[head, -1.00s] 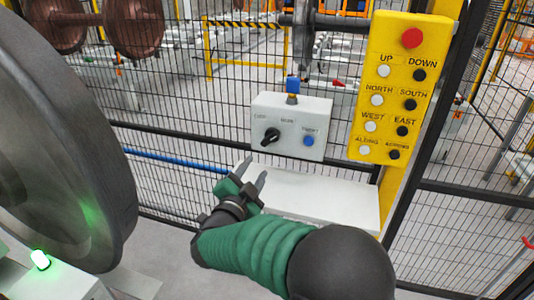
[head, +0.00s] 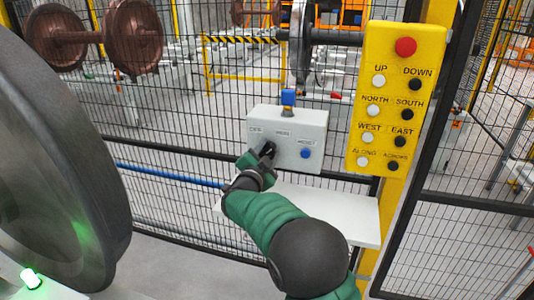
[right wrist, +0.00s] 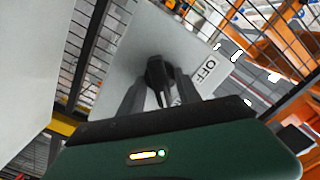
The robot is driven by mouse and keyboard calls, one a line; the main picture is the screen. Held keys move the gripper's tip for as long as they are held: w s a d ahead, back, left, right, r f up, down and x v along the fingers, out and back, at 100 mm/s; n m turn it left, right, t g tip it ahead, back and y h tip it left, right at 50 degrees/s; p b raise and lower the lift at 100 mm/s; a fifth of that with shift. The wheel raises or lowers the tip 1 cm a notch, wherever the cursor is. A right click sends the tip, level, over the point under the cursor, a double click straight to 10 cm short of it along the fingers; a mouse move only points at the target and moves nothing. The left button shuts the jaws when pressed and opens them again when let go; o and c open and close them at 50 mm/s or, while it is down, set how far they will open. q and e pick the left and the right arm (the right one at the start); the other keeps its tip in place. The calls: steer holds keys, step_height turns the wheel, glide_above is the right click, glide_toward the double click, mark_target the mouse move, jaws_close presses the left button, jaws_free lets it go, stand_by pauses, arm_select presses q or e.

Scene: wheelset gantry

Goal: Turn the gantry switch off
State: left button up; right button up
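The gantry switch is a black rotary knob (right wrist: 160,78) on a light grey control box (head: 315,130). In the right wrist view an OFF label (right wrist: 207,70) shows to the right of the knob. My right gripper (head: 267,150) is at the knob in the head view and hides most of it. In the right wrist view its two fingers (right wrist: 162,100) stand apart, one on each side of the knob's lower part. I cannot tell whether they touch it. My left gripper is not in view.
A blue button (head: 305,153) sits on the box, right of the knob. A yellow pendant (head: 390,125) with several buttons and a red one stands to the right. A white shelf (head: 340,215) lies below the box. Black mesh fence is behind. A large grey wheel (head: 60,150) fills the left.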

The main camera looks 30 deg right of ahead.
steer(key=shift+f, duration=0.1)
jaws_close()
steer(key=shift+a+n+p, duration=0.1)
steer(key=shift+n+p, duration=0.2)
steer(key=shift+p, duration=0.3)
steer(key=n+p, duration=0.6)
steer(key=p, duration=0.2)
steer(key=n+p, duration=0.6)
steer(key=p, duration=0.2)
steer(key=shift+w+a+n+p, duration=0.2)
steer(key=shift+n+p, duration=0.1)
steer(key=shift+p, duration=0.1)
steer(key=shift+n+p, duration=0.95)
steer(key=shift+n, duration=0.25)
steer(key=shift+a+f+n+p, duration=0.1)
steer(key=shift+f+n+p, duration=0.1)
steer(key=shift+n+p, duration=0.8)
steer(key=shift+n, duration=0.4)
